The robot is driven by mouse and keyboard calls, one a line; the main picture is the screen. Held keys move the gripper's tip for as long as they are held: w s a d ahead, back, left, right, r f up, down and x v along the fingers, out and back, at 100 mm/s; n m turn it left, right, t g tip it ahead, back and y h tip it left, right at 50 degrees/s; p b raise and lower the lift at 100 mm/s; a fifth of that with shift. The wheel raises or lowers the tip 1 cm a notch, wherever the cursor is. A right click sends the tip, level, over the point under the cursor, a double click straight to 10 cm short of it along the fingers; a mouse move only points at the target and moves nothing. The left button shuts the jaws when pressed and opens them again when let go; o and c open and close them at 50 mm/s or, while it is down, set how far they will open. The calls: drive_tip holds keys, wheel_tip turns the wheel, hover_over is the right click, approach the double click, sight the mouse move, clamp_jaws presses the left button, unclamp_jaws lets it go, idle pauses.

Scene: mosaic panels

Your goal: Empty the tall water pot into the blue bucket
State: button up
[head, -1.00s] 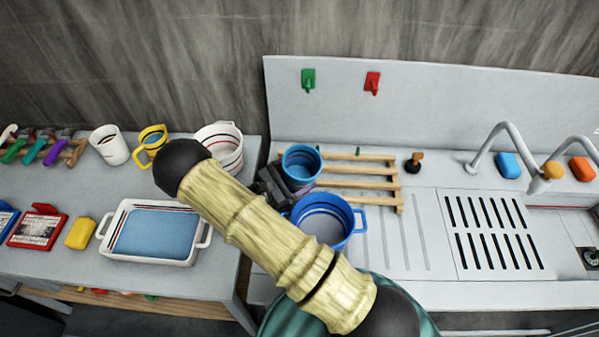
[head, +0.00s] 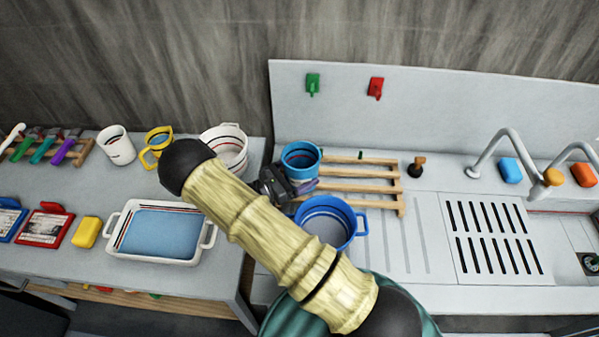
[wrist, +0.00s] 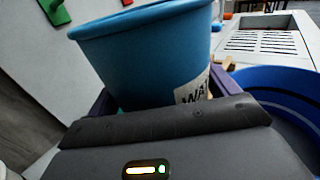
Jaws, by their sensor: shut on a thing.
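The tall water pot (head: 301,161) is blue, with a white label reading "WA…", partly hidden, in the wrist view (wrist: 150,55). My gripper (head: 296,186) is shut on the pot, with a purple finger on each side of it. The pot is tilted little, if at all, and blue shows inside its rim. The blue bucket (head: 359,221) stands on the counter just in front and to the right, below the pot in the head view. My arm hides its lower left side. The bucket also shows at the right of the wrist view (wrist: 275,82).
A wooden rack (head: 370,185) lies behind and right of the bucket. A white pot (head: 228,138), a yellow jug (head: 158,137) and a white basin of water (head: 204,242) stand on the left table. The draining board (head: 405,240) right of the bucket is clear.

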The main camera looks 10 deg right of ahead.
drive_tip(key=shift+r+p, duration=0.8)
drive_tip(key=shift+r, duration=0.7)
drive_tip(key=shift+s, duration=0.1)
